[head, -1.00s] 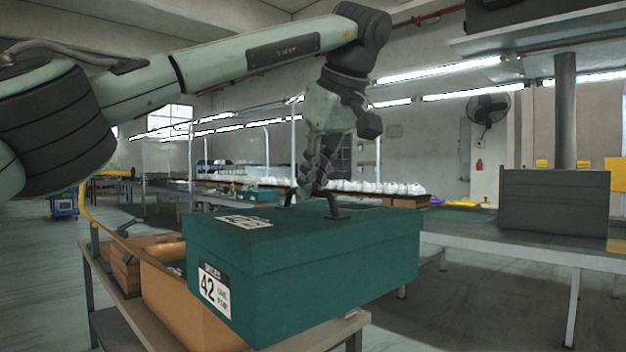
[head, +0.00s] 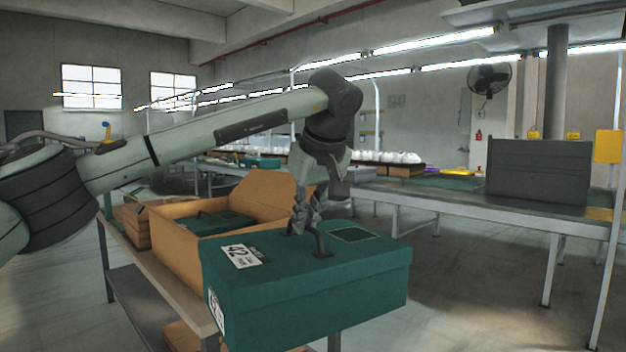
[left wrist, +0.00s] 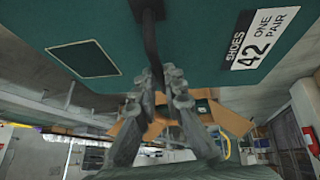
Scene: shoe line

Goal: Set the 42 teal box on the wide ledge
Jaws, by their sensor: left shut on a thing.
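The teal box marked 42 (head: 310,285) hangs from my left gripper (head: 303,228), which is shut on the dark handle on its lid. In the head view the box is in front of the work table, clear of it and slightly tilted. In the left wrist view, the lid (left wrist: 205,50) with its "SHOES 42 ONE PAIR" label fills the top, and my gripper (left wrist: 165,78) closes around the handle. I cannot make out for certain which surface is the wide ledge. My right gripper is not in view.
An open orange carton (head: 175,255) with another teal box (head: 218,222) inside stands on the table (head: 185,290) behind and left of the held box. A long grey bench (head: 445,207) with a dark grey block (head: 538,172) runs at the right. Open floor lies between them.

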